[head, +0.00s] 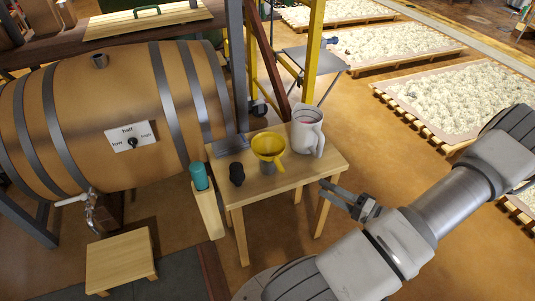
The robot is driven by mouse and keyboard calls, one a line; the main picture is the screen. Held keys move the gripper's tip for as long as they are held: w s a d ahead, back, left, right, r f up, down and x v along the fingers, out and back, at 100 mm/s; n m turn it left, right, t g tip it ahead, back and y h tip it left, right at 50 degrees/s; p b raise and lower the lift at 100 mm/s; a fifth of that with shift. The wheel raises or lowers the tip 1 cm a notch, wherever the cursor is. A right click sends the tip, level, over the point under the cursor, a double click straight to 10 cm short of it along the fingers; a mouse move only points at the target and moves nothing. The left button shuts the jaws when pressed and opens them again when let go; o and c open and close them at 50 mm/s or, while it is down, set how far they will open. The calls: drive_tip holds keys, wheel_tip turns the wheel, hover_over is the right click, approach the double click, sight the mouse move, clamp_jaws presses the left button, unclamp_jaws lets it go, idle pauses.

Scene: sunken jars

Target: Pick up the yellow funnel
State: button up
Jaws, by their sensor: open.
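The yellow funnel (267,148) sits on the small wooden table (300,172), wide mouth up, with a yellow handle or tab at its front right. It seems to rest in a grey vessel (268,169) below it, mostly hidden by the funnel. My gripper (325,194) is to the right of and nearer than the funnel, beside the table's right front edge and clear of the funnel. Its jaws are open and empty, pointing left toward the table.
A white jug (307,131) stands behind right of the funnel, and a black object (237,174) stands left of it.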

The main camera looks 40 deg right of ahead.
drive_tip(key=b, duration=0.3)
approach(279, 163)
drive_tip(key=x, duration=0.5)
drive_tip(key=w, duration=0.1)
drive_tip(key=w+f+b, duration=0.1)
drive_tip(key=w+a+b, duration=0.1)
drive_tip(key=shift+w+f, duration=0.15)
drive_tip(key=shift+w, duration=0.25)
drive_tip(key=shift+w+a, duration=0.15)
drive_tip(key=shift+w, duration=0.3)
clamp_jaws()
